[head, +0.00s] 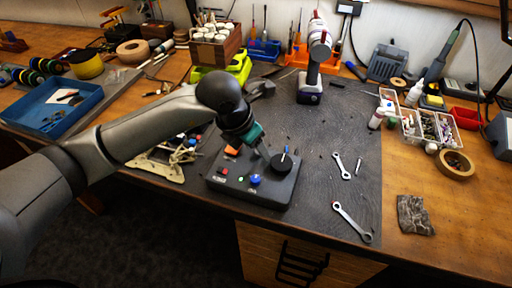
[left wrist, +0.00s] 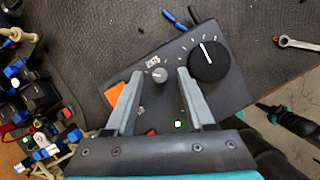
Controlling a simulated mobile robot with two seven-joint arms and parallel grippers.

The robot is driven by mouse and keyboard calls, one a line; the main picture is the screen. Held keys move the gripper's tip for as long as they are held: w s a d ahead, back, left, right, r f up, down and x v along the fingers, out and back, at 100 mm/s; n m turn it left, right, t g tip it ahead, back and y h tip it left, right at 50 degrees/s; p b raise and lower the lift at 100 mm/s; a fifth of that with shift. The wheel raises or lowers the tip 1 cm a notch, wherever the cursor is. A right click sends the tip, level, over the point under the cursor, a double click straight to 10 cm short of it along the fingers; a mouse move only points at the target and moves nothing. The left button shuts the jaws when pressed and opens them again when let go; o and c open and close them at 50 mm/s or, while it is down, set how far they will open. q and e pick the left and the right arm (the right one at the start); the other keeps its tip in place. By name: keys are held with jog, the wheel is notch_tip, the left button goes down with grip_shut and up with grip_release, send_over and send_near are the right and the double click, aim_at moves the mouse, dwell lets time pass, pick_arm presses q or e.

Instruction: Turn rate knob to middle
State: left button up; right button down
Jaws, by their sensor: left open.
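A dark control box (head: 222,185) stands near the table's front edge. In the left wrist view a large black knob (left wrist: 208,63) with a white pointer line, tilted slightly left of straight up, sits among tick marks. A small grey knob (left wrist: 160,77) is left of it, under lettering I cannot read surely. My left gripper (head: 262,152) is over the box, pointing down. Its open fingers (left wrist: 158,85) lie either side of the small knob, with gaps; their height above the panel is unclear. In the head view the gripper hides the small knob. A black and teal part, apparently my right gripper (left wrist: 268,108), shows at lower right.
The box also carries an orange switch (head: 232,151) and a blue button (head: 255,180). Two wrenches (head: 342,165) (head: 352,222) lie on the dark mat to the right. A beige frame (head: 155,165) lies left of the box. A power driver (head: 310,85) stands behind.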

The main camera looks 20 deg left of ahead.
pick_arm(q)
jog(key=shift+f, duration=0.15)
grip_shut()
dwell(0.4)
